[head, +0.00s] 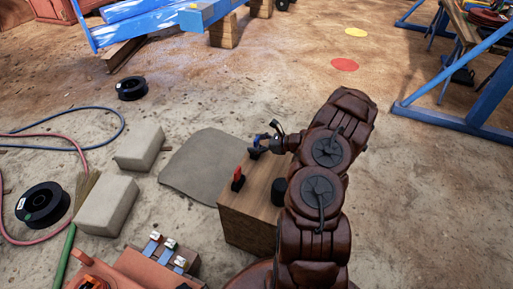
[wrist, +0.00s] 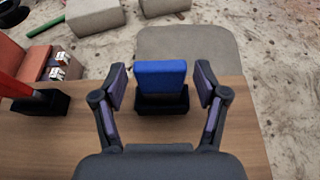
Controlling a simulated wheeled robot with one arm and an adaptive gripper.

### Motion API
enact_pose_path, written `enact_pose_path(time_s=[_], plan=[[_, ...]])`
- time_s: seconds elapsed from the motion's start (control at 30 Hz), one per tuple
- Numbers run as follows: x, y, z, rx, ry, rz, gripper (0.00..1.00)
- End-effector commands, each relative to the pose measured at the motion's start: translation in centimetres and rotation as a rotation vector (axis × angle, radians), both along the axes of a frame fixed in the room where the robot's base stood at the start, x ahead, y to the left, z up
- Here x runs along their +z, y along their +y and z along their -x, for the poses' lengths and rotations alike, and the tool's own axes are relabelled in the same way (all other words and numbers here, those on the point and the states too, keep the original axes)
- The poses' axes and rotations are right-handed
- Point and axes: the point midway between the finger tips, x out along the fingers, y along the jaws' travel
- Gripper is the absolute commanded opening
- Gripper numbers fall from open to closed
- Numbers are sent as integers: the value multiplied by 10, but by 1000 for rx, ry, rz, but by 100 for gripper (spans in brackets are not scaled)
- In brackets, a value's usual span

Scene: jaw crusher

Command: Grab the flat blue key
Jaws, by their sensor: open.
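The flat blue key (wrist: 161,75) stands upright in a black holder (wrist: 162,102) on a wooden block. My gripper (wrist: 161,82) is open in the wrist view, with one finger on each side of the blue key. A gap shows between each finger and the key. In the head view my gripper (head: 272,140) is over the far edge of the wooden block (head: 246,205), and the blue key (head: 257,140) is small and partly hidden by it.
A red key (head: 239,174) stands in its own black holder on the block, left of the blue one. A grey mat (head: 205,160) and pale blocks (head: 107,205) lie on the ground to the left.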

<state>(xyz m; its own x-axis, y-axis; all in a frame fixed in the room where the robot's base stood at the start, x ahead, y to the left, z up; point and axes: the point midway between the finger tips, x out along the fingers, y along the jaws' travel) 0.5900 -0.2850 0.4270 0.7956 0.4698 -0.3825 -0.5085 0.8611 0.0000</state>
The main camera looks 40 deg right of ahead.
Motion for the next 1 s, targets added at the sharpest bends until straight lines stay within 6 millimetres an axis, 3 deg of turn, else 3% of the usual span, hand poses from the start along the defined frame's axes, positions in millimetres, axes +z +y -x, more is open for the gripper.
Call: enact_pose_path(time_s=[0.27,0.9,1.0], plan=[[0,0,-2,-2,0,0,71],[-1,0,-1,-1,1,0,4],[-1,0,-1,-1,0,0,0]])
